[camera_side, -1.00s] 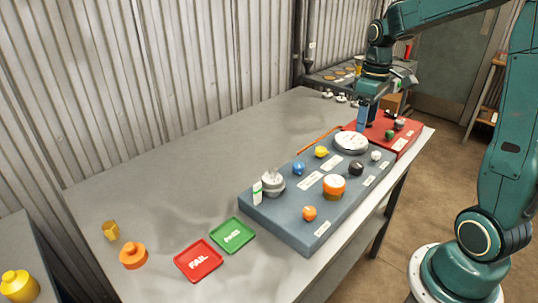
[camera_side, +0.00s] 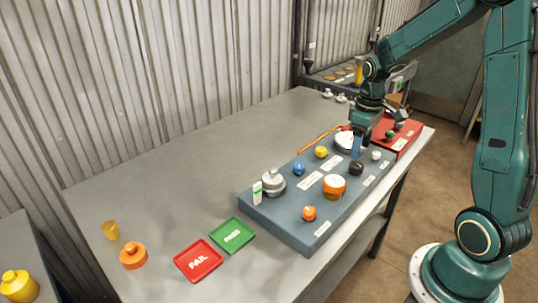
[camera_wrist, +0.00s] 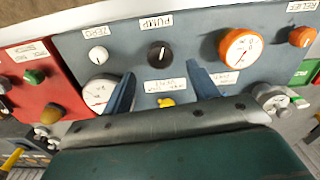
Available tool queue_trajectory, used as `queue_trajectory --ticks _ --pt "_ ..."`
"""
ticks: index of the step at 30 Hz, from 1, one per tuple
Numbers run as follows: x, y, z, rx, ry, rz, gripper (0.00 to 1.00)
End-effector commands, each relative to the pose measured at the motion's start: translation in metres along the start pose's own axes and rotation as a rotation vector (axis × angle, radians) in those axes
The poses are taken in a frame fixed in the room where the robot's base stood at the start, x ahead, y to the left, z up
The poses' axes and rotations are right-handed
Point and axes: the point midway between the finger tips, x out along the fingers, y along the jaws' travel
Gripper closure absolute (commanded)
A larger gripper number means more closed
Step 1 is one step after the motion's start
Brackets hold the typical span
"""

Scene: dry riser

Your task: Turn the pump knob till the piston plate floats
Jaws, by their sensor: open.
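The pump knob (camera_side: 356,168) is a black round knob on the grey-blue panel. In the wrist view the knob (camera_wrist: 160,54) sits below an upside-down "PUMP" label. My gripper (camera_side: 357,148) is just above and behind it in the side view. In the wrist view my gripper (camera_wrist: 162,72) has its two blue fingers spread, with nothing between them, and the knob lies just beyond the fingertips, roughly midway. The piston plate appears to be the silver round stack (camera_side: 272,181) at the panel's left end; whether it floats cannot be told.
Close by are the white zero knob (camera_wrist: 97,55), an orange-rimmed gauge (camera_wrist: 240,48), a white dial (camera_side: 345,141) and a yellow knob (camera_side: 321,152). A red box (camera_side: 398,138) adjoins the far end. The relief knob (camera_side: 309,212) is orange.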

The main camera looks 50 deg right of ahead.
Motion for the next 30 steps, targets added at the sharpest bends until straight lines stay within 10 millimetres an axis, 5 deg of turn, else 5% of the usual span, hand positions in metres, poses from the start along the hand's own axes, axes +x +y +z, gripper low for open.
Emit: queue_trajectory --ticks 12,25,30 --pt "0.051 0.000 0.000 0.000 -0.001 -0.001 0.41" --pt "0.058 0.000 0.000 0.000 0.000 0.000 0.41" --pt "0.058 0.000 0.000 0.000 0.000 0.000 0.70"
